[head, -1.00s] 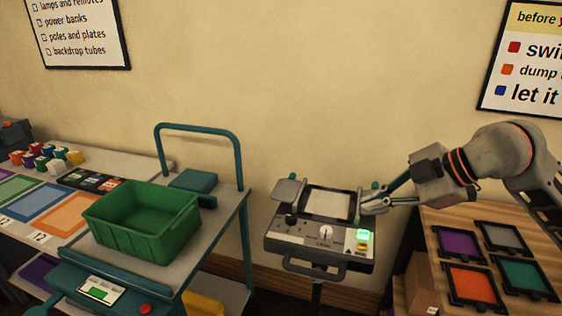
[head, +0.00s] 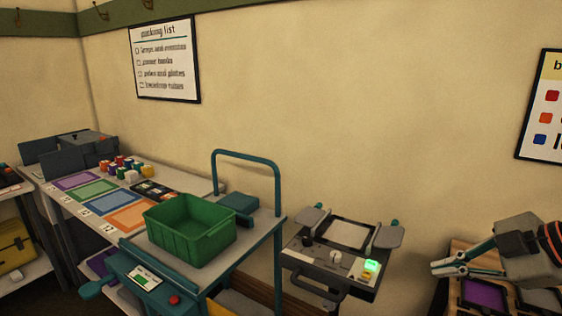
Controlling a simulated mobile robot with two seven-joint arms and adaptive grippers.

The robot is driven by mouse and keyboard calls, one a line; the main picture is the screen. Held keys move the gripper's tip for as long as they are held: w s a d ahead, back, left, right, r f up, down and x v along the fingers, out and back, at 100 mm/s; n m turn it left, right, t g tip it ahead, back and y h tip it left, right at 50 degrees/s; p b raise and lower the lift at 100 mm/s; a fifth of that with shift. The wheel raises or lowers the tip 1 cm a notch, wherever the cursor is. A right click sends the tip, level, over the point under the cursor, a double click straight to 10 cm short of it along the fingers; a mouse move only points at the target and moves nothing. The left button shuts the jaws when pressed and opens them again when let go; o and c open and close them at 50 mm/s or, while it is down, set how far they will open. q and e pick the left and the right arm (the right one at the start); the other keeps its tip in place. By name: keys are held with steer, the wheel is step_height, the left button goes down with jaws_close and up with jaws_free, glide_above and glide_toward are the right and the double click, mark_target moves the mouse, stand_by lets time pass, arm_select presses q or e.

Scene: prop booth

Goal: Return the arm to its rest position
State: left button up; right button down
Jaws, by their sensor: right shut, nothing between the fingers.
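My right gripper (head: 436,270) is at the right of the head view, its arm coming in from the right edge. It is shut and empty, in the air to the right of the grey control console (head: 327,264) and apart from it. The console has a pale square panel (head: 349,234), a round knob, a lit green button (head: 371,265) and a yellow one below it. Two grey flaps stand out on either side of the pale panel. My left gripper is not in view.
A teal-handled cart (head: 262,228) carries a green crate (head: 190,231) left of the console. A long table (head: 97,169) with coloured mats and small blocks stands further left. A wooden surface with framed trays (head: 485,297) lies under my right gripper.

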steer(key=s+a+f+n+y, duration=0.1)
steer(key=a+f+n+y, duration=0.1)
steer(key=a+y, duration=0.4)
steer(key=s+a+f+n+y, duration=0.1)
steer(key=s+a+y, duration=0.1)
steer(key=a+y, duration=0.5)
steer(key=w+d+f+m+t+h, duration=0.1)
steer(key=d+f+m+t+h, duration=0.1)
steer(key=f+m+t+h, duration=0.55)
steer(key=w+d+f+m+t+h, duration=0.25)
steer(key=f+m+h, duration=0.3)
steer(key=f, duration=0.45)
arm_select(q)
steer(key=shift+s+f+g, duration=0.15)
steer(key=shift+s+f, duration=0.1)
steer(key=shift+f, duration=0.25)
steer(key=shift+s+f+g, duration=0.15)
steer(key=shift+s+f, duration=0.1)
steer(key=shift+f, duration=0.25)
arm_select(e)
steer(key=s+a+f+m+g+h, duration=0.1)
steer(key=s+f+g+h, duration=0.1)
steer(key=s+f, duration=0.5)
steer(key=s+a+f+m+g+h, duration=0.1)
steer(key=s+f+g, duration=0.3)
steer(key=s+f, duration=0.4)
step_height(320, 180, down, 8)
steer(key=shift+a+r+m+h, duration=0.25)
steer(key=shift+a+m+h, duration=0.15)
steer(key=shift+m, duration=0.1)
